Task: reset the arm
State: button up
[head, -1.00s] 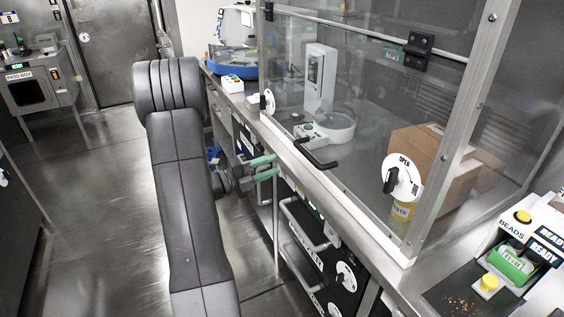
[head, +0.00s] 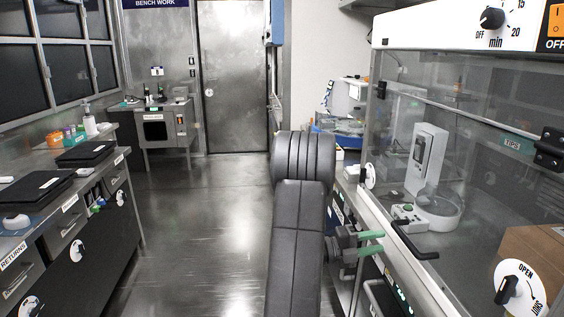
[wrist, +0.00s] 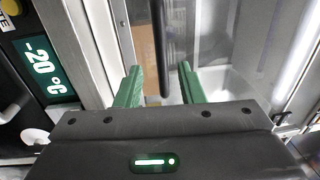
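My arm (head: 297,230) is folded, its dark grey links standing in the middle of the head view. My gripper (head: 380,242) shows at the arm's right side, its green fingers pointing right toward the bench front. In the wrist view my gripper (wrist: 158,72) has its two green fingers apart with a clear gap. A dark upright bar (wrist: 159,45) shows in that gap; I see no finger touching it. A green display reading -20 °C (wrist: 45,68) is at the left of the wrist view.
A glass-fronted enclosure (head: 470,130) with a white instrument (head: 427,165) stands close on the right, with a black handle (head: 408,240) jutting out. A left counter (head: 75,190) carries dark flat devices. The floor (head: 205,210) between is clear up to the door (head: 233,80).

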aim_at(400, 236)
jog(key=d, duration=0.8)
jog(key=shift+w+d+r, duration=0.3)
jog(key=shift+r, duration=0.1)
jog(key=shift+a+r, duration=0.2)
jog(key=shift+a, duration=0.65)
